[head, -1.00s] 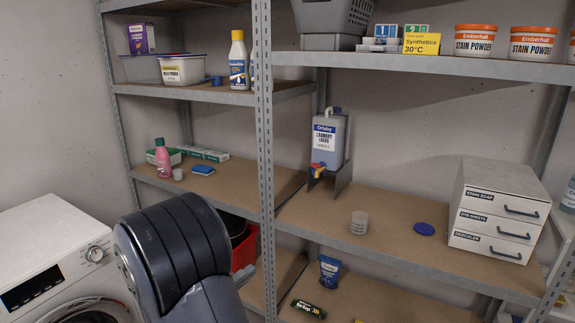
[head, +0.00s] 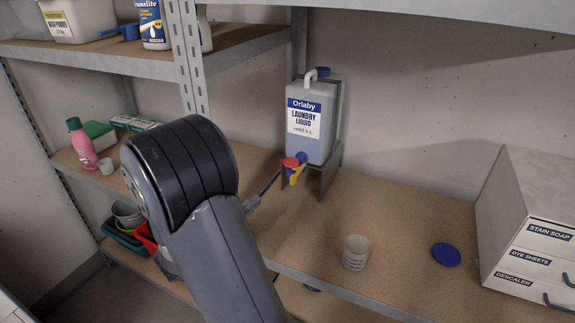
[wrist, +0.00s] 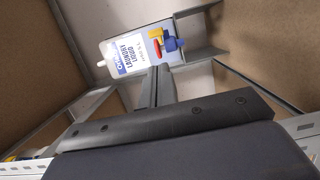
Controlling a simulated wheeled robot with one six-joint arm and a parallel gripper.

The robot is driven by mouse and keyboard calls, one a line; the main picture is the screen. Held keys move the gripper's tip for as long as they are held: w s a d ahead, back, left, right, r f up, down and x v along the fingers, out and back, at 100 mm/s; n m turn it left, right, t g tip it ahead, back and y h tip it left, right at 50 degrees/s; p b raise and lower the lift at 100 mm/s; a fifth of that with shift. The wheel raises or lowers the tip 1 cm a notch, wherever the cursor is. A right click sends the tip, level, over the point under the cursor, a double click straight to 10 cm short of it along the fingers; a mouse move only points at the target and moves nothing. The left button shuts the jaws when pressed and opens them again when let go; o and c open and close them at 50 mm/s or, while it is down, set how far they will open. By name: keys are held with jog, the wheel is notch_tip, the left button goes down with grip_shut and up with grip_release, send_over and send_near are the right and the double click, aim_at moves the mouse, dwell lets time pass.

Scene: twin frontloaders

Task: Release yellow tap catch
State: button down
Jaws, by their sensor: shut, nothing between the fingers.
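The grey Orlaby laundry liquid container (head: 312,112) sits on a grey stand (head: 330,172) on the middle shelf. It also shows tilted in the wrist view (wrist: 128,40). Its blue tap (head: 302,157) is low on the front, with a red part (head: 290,162) and the yellow catch (head: 297,175). In the wrist view the yellow catch (wrist: 156,34) is beside the red part (wrist: 157,51) and blue tap body (wrist: 171,44). My gripper (head: 277,174) is shut and empty, its tips just left of the tap. Fingertips (wrist: 158,72) point toward the tap; contact cannot be told.
A clear measuring cup (head: 356,252) and a blue lid (head: 446,254) are on the shelf in front. A drawer box (head: 530,225) stands at right. A shelf post (head: 186,60) rises left of the container. A pink bottle (head: 82,145) is farther left.

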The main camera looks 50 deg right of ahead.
jog(key=shift+w+d, duration=0.15)
jog(key=shift+d, duration=0.15)
jog(key=d+p, duration=0.2)
jog(key=d, duration=0.8)
jog(key=shift+w, duration=0.2)
jog(key=shift+f+b, duration=0.1)
jog(key=shift+b, duration=0.25)
